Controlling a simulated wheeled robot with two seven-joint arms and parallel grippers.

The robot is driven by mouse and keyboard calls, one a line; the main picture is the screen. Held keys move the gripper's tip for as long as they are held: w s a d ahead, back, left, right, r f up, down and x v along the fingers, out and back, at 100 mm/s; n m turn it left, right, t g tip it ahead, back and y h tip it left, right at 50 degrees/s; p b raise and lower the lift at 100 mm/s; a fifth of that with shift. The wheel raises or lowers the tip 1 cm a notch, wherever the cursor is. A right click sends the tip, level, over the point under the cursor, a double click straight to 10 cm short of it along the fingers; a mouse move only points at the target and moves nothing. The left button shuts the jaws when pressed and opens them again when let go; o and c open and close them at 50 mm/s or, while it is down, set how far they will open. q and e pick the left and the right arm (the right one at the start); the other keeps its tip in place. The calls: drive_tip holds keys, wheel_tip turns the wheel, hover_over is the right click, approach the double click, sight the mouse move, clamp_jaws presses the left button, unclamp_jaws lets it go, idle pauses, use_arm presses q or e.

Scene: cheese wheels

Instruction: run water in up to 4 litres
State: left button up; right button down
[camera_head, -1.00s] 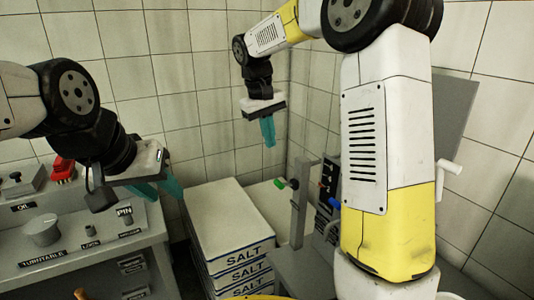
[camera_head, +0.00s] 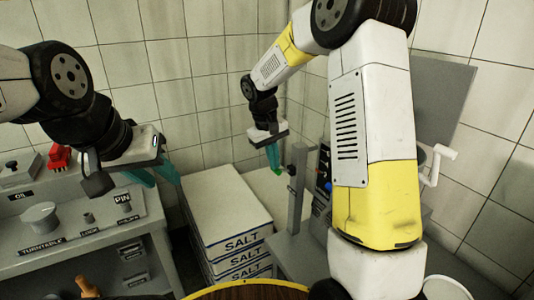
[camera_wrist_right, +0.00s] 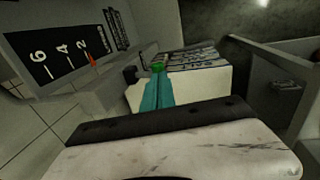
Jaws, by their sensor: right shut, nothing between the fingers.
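My right gripper (camera_head: 273,161) has its teal fingers together, pointing down at a small green knob (camera_head: 278,171) on a grey post. In the right wrist view the fingers (camera_wrist_right: 157,84) end right at the green knob (camera_wrist_right: 158,67); whether they touch is unclear. A black level scale (camera_wrist_right: 63,47) marked 6, 4 and 2 shows there, with an orange pointer (camera_wrist_right: 92,60) near the 2. In the head view the scale's panel is mostly hidden behind my right arm. My left gripper (camera_head: 156,175) hangs over the grey control desk, its teal fingers apart and empty.
Stacked salt boxes (camera_head: 226,212) stand between the desk (camera_head: 75,238) and the post (camera_head: 297,188). A blue knob (camera_head: 328,187) sits right of the post. A round wooden top (camera_head: 245,292) is at the bottom edge. Tiled walls close off the back.

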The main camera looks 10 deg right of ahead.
drive_tip(key=shift+s+a+f+h, duration=0.1)
drive_tip(key=shift+a+f+h, duration=0.15)
drive_tip(key=shift+h, duration=0.25)
drive_tip(key=shift+s+a+f+t+h, duration=0.1)
drive_tip(key=shift+a+f+t+h, duration=0.25)
drive_tip(key=shift+f+h, duration=0.5)
drive_tip(key=shift+s+a+f+t+h, duration=0.1)
drive_tip(key=shift+a+f+t+h, duration=0.1)
drive_tip(key=shift+f+t+h, duration=0.6)
drive_tip(key=shift+s+a+f+t+h, duration=0.2)
drive_tip(key=shift+f+h, duration=0.25)
drive_tip(key=shift+h, duration=0.7)
drive_tip(key=shift+w, duration=0.1)
idle(4.6)
